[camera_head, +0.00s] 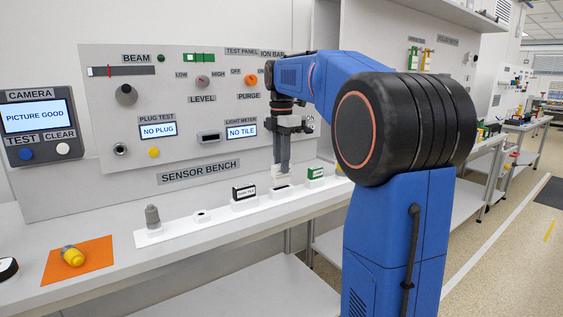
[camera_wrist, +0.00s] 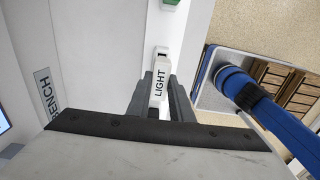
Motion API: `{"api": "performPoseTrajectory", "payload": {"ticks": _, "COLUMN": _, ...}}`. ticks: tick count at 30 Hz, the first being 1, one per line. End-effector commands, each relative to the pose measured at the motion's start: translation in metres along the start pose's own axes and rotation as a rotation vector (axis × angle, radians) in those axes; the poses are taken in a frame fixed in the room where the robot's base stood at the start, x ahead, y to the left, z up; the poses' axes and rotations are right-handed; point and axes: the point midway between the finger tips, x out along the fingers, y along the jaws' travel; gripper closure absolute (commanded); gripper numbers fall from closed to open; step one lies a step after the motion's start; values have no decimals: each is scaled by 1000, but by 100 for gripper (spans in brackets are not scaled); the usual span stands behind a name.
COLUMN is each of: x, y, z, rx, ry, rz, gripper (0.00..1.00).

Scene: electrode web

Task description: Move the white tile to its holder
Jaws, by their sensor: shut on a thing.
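The white tile (camera_wrist: 160,80), lettered "LIGHT", is between the fingers of my gripper (camera_wrist: 160,100) in the wrist view. In the head view my gripper (camera_head: 281,166) points down over the white strip, shut on the tile (camera_head: 278,172), which is partly hidden by the fingers. A white holder with a dark slot (camera_head: 281,190) is on the strip just below the tile. I cannot tell whether the tile touches it.
On the white strip (camera_head: 172,231) stand a grey plug (camera_head: 152,217), an empty round socket (camera_head: 202,215), a black-labelled tile (camera_head: 244,193) and a green tile (camera_head: 315,172). A yellow part (camera_head: 72,256) lies on an orange mat (camera_head: 95,270). The light meter screen (camera_head: 241,130) reads "NO TILE".

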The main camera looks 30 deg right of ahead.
Motion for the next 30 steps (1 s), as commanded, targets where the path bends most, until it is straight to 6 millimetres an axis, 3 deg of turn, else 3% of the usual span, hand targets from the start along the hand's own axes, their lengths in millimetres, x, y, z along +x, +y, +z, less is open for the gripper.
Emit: {"api": "performPoseTrajectory", "payload": {"ticks": 30, "x": 20, "y": 0, "z": 0, "rx": 0, "ry": 0, "rz": 0, "gripper": 100}}
